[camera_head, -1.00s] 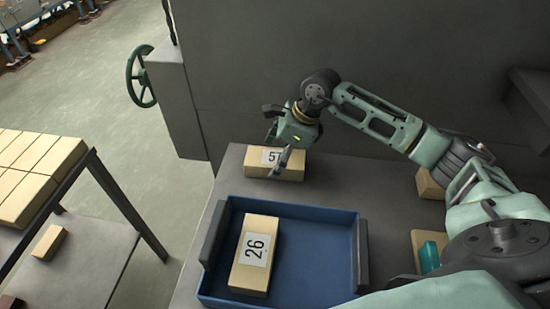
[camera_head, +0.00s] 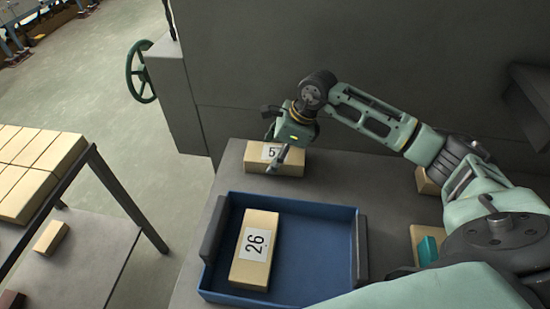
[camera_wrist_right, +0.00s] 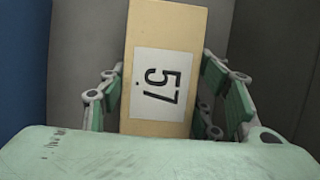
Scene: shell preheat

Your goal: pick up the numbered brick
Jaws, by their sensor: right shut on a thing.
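The brick numbered 57 (camera_head: 290,165) is pale yellow with a white label. It lies on the grey bench top behind the blue tray, and its label is partly hidden by my gripper in the head view. My right gripper (camera_head: 277,150) is at this brick, with its fingers shut on it. In the right wrist view the brick (camera_wrist_right: 180,40) stands between the two green-padded fingers (camera_wrist_right: 168,105), with 57 readable. A second brick, numbered 26 (camera_head: 262,222), lies in the blue tray (camera_head: 325,212). My left gripper is not in view.
A dark wall stands right behind the bench. Other pale bricks lie at the right (camera_head: 425,182), partly behind my arm. At the left, a rack (camera_head: 98,170) holds several bricks. A green handwheel (camera_head: 140,72) sticks out by the wall.

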